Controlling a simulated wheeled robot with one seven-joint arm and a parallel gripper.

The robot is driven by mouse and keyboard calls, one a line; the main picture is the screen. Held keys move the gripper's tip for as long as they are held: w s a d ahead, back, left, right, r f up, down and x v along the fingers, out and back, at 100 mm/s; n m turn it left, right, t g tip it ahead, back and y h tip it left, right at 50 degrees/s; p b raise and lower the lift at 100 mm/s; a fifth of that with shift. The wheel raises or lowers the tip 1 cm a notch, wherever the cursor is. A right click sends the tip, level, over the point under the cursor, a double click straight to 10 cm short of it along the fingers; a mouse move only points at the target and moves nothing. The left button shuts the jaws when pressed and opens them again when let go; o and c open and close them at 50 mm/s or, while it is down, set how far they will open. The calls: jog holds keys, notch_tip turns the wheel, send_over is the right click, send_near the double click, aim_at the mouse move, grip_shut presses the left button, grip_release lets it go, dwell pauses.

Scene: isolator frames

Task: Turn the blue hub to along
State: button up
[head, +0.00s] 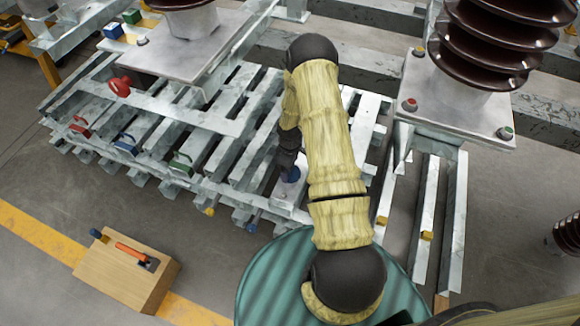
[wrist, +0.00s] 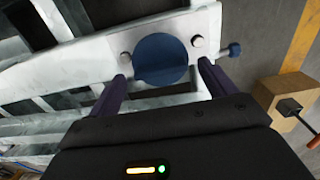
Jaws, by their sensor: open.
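The blue hub (wrist: 160,58) is a round dark-blue disc on a pale metal plate (wrist: 88,58), with a bolt head on each side of it. In the head view the blue hub (head: 292,175) is partly hidden by my arm. My gripper (wrist: 165,78) is open, with one dark finger on each side of the hub's lower edge. I cannot tell if the fingers touch it. In the head view my gripper (head: 287,158) is mostly hidden behind the arm. A blue-tipped pin (wrist: 234,49) sticks out at the plate's right end.
A slatted steel frame (head: 205,127) surrounds the hub. A red knob (head: 120,87) and red (head: 80,127), blue (head: 126,143) and green (head: 181,163) handles sit on its left part. Brown insulators (head: 495,40) stand right.

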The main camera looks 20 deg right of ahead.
notch_tip(320, 180, up, 16)
jog(key=p, duration=0.4)
jog(key=shift+r+p, duration=0.15)
jog(key=shift+p, duration=0.2)
jog(key=s+a+r+m+t, duration=0.1)
jog(key=s+a+r+m, duration=0.4)
jog(key=s+r, duration=0.45)
jog(key=s+a+r+m+t, duration=0.2)
jog(key=s+a+r+m, duration=0.35)
jog(key=r, duration=0.75)
notch_tip(320, 180, up, 31)
jog(key=s+n+p, duration=0.1)
jog(key=p, duration=2.9)
jog(key=shift+s+f+p, duration=0.2)
jog(key=shift+s+p, duration=0.05)
jog(key=shift+p, duration=0.15)
jog(key=shift+n, duration=0.25)
jog(key=shift+c, duration=0.2)
